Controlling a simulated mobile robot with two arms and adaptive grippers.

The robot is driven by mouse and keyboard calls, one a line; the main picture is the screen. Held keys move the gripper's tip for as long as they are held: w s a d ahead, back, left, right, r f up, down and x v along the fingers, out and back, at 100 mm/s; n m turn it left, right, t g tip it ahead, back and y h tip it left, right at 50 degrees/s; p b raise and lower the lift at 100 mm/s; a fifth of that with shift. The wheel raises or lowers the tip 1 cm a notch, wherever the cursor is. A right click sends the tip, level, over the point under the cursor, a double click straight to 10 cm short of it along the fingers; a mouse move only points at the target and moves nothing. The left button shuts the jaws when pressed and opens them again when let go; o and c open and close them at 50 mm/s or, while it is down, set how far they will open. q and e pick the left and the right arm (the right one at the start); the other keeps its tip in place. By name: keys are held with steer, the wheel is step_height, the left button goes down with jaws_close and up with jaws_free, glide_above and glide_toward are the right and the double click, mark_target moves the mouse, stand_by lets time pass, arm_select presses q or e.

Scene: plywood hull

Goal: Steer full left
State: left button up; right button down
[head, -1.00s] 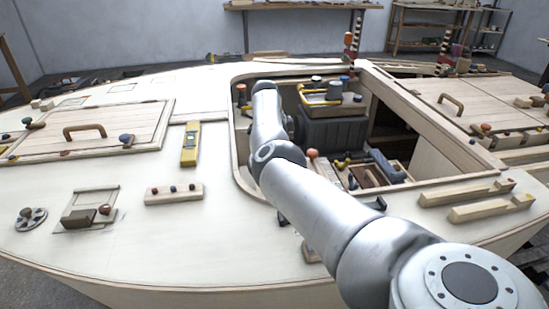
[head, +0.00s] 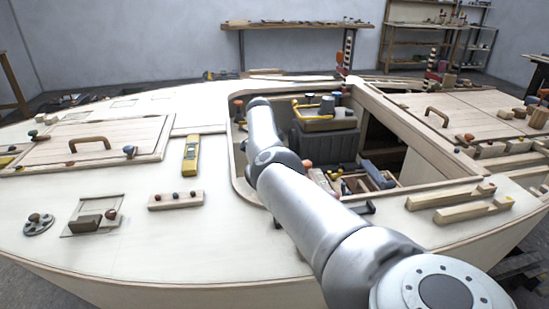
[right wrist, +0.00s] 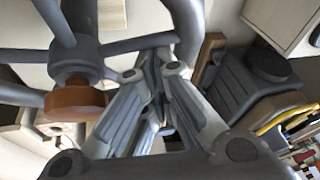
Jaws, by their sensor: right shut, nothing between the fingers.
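A grey wheel with several spokes fills the left of the right wrist view, with its hub (right wrist: 75,68) and an orange-brown round knob (right wrist: 76,103) just below the hub. A grey rim section (right wrist: 186,28) runs down toward my right gripper (right wrist: 153,72). The gripper is shut and empty, its fingertips close to the rim; I cannot tell whether they touch. In the head view my right arm reaches into the cockpit opening and hides the wheel and the gripper. My left gripper is not in view.
The cockpit frame (head: 407,118) surrounds the opening. Inside, a dark grey box (head: 328,146) stands under a yellow-handled tray (head: 325,123). A yellow tool (head: 191,155) and a wooden block with pegs (head: 175,201) lie on the deck, left of my arm. A hatch (head: 60,153) is farther left.

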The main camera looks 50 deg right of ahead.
steer(key=shift+a+r, duration=0.1)
stand_by(0.3)
steer(key=v, duration=1.1)
steer(key=shift+r, duration=0.4)
